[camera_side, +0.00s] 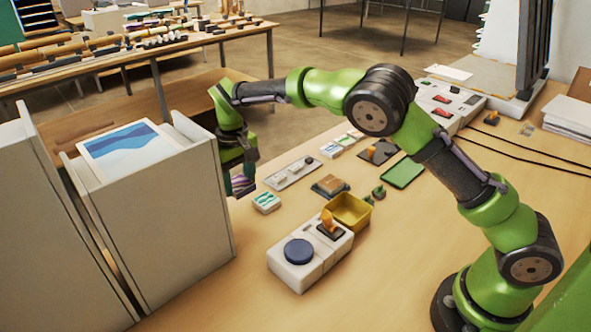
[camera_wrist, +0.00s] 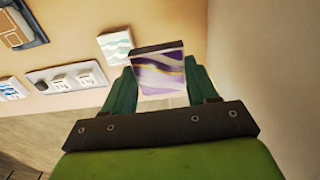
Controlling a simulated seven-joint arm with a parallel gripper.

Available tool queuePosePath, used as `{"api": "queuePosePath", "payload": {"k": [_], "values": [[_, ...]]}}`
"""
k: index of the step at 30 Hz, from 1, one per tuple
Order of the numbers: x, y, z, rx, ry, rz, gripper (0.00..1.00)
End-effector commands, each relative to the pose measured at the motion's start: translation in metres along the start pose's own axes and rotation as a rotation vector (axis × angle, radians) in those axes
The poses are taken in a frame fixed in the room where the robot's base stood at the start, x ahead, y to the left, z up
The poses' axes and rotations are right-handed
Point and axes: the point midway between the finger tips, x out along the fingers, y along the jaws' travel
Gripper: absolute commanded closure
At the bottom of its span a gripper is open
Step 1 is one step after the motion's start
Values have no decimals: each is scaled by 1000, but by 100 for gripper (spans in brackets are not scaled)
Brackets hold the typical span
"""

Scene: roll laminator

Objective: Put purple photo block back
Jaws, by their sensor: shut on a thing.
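The purple photo block (camera_wrist: 160,72) has a purple, white and gold wavy face and dark sides. My gripper (camera_wrist: 163,88) is shut on it, with a green finger on each side in the wrist view. In the side view the purple block (camera_side: 239,184) hangs low between the fingers of my gripper (camera_side: 241,185), beside the tall pale panel of the laminator. I cannot tell whether it touches the table. A teal and white photo block (camera_side: 266,202) lies close by on the table, and it also shows in the wrist view (camera_wrist: 115,46).
A pale tray with small white blocks (camera_side: 292,173) lies beyond the teal block. A yellow bin (camera_side: 350,211) and a white control box with a blue knob (camera_side: 299,251) stand nearer. The tall pale panels (camera_side: 160,215) wall off the left.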

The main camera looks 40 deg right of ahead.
Motion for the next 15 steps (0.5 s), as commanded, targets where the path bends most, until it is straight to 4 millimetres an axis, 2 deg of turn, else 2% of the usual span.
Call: {"api": "queuePosePath", "payload": {"k": [2,9,15], "values": [[-4,-4,-2,4,0,-7,67],[38,-5,2,12,-17,-9,67],[57,-5,2,11,-13,-10,67]]}}
